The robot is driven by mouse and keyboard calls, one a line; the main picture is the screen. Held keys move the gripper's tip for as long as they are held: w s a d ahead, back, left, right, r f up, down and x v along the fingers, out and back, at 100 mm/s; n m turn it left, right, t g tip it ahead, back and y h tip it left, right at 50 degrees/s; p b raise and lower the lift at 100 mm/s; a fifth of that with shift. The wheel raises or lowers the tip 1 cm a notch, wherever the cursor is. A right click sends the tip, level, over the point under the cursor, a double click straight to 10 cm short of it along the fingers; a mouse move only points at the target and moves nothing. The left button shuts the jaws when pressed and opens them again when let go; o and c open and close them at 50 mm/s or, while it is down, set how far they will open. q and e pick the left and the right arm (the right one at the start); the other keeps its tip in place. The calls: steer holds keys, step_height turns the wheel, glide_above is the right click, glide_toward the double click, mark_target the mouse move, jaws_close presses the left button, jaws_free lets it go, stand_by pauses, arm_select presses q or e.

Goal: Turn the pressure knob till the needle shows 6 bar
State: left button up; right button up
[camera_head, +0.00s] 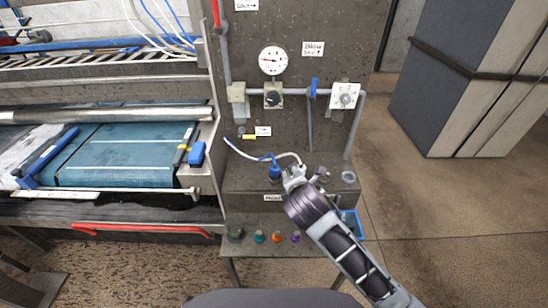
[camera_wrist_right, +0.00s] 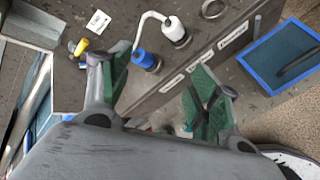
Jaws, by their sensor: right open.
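The round white pressure gauge (camera_head: 273,60) is on the upright dark panel in the head view. Its thin red needle points roughly left; the scale is too small to read. The black pressure knob (camera_head: 272,99) sits on a pale square block directly below the gauge, uncovered. My right gripper (camera_head: 303,172) is well below the knob, over the ledge at the panel's foot, and touches neither knob nor gauge. In the right wrist view its green-padded fingers (camera_wrist_right: 158,75) are spread apart with nothing between them. The knob is not visible in that view. My left gripper is not in view.
A blue lever valve (camera_head: 313,87) and a white square dial (camera_head: 345,95) are right of the knob on the pipe. A blue fitting (camera_wrist_right: 146,58) and white fitting (camera_wrist_right: 177,33) with a hose stand on the ledge. The blue-rimmed tray (camera_wrist_right: 270,52) is to the right.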

steer(key=w+a+r+n+t, duration=0.3)
steer(key=w+a+r+n, duration=0.15)
steer(key=r+n, duration=0.35)
steer(key=n+t, duration=0.4)
steer(key=n, duration=0.8)
glide_toward(274, 102)
steer(key=s, duration=0.3)
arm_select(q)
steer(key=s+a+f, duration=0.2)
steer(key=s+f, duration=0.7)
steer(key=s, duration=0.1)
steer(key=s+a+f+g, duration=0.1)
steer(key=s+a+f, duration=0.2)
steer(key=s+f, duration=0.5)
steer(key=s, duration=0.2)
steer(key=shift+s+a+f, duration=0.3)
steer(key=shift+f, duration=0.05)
arm_select(e)
steer(key=shift+w, duration=0.1)
arm_select(q)
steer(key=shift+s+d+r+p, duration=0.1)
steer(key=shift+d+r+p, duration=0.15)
steer(key=shift+p, duration=0.05)
arm_select(e)
steer(key=shift+w, duration=6.75)
steer(key=c, duration=1)
